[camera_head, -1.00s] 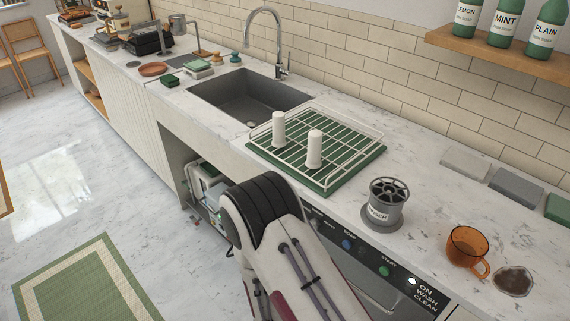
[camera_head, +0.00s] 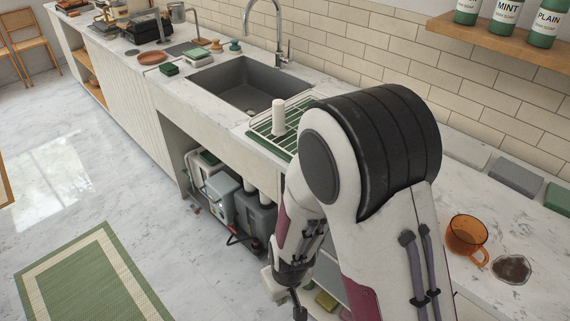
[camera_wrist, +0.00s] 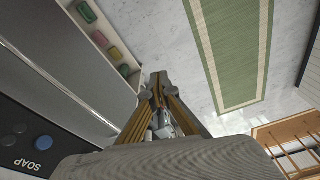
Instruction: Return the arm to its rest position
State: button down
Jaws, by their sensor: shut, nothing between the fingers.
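My arm stands large in the middle of the head view, its elbow raised in front of the counter. My gripper (camera_head: 299,311) hangs low at the bottom of that view, in front of the under-counter space. In the wrist view my gripper (camera_wrist: 158,78) has its fingers together with nothing between them, above the floor. The arm hides part of the green drying rack (camera_head: 268,140) and the strainer cup's place on the counter.
The counter holds a sink (camera_head: 245,82), an amber mug (camera_head: 466,236) and a dark spill (camera_head: 511,269). A green rug (camera_wrist: 232,45) lies on the floor; a shelf with coloured sponges (camera_wrist: 113,53) is beside my gripper.

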jog(key=s+d+r+m+t, duration=0.1)
jog(key=s+d+r, duration=0.3)
jog(key=r, duration=0.6)
jog(key=s+d+r+m+t, duration=0.1)
jog(key=s+d+r+m, duration=0.2)
jog(key=s+d+r, duration=0.2)
jog(key=s+d+r+m+t+h, duration=0.1)
jog(key=s+d+r, duration=0.3)
jog(key=d+r, duration=0.5)
notch_tip(320, 180, up, 8)
jog(key=shift+s+f+m+t, duration=0.15)
jog(key=shift+m+t, duration=0.35)
jog(key=shift+t, duration=0.1)
dwell(1.5)
